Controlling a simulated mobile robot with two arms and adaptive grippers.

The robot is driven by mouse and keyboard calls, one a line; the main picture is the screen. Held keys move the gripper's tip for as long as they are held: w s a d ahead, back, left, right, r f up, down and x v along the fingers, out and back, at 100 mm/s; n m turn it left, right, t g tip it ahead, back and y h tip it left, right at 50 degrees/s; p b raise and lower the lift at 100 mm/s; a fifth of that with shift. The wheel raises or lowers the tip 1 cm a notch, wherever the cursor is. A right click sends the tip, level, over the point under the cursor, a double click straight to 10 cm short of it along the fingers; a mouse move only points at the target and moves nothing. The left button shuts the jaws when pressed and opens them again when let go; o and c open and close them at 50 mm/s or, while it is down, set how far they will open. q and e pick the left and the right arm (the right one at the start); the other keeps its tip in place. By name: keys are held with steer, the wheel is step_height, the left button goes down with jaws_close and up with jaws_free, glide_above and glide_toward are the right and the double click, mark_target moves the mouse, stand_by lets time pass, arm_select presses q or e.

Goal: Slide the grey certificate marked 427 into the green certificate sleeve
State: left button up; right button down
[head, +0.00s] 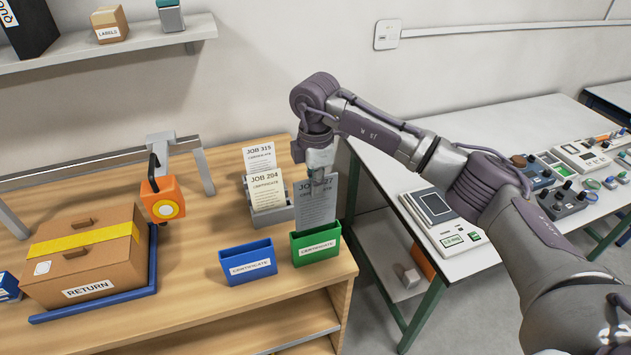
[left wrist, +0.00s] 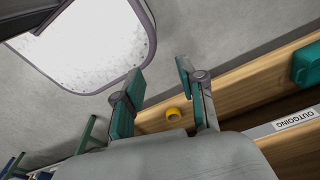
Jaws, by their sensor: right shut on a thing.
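My right gripper (head: 319,182) is shut on the grey certificate (head: 315,210), holding it by its top edge. The certificate is upright, its job number partly covered by the gripper; "27" shows. The green certificate sleeve (head: 317,248) stands at the table's front right corner. The certificate's lower end is at the sleeve's mouth; I cannot tell whether it is inside or just behind the rim. My left gripper (left wrist: 160,80) shows only in the left wrist view, open and empty.
A blue sleeve (head: 248,265) stands just left of the green one. Behind them a grey holder (head: 284,214) bears cream JOB 204 (head: 266,192) and white JOB 315 (head: 260,156) certificates. A RETURN box (head: 85,262) is at the left. An orange device (head: 163,199) hangs nearby.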

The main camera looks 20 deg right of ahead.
mark_target(315, 227)
arm_select(q)
steer(key=shift+s, duration=0.6)
steer(key=shift+f, duration=0.15)
stand_by(0.5)
steer(key=shift+f, duration=0.15)
arm_select(e)
steer(key=shift+f, duration=0.2)
arm_select(q)
step_height(315, 227, down, 8)
steer(key=b, duration=0.8)
arm_select(e)
steer(key=shift+f, duration=6.15)
steer(key=c, duration=1.2)
jaws_free()
arm_select(q)
steer(key=shift+a, duration=0.15)
arm_select(e)
step_height(315, 227, up, 12)
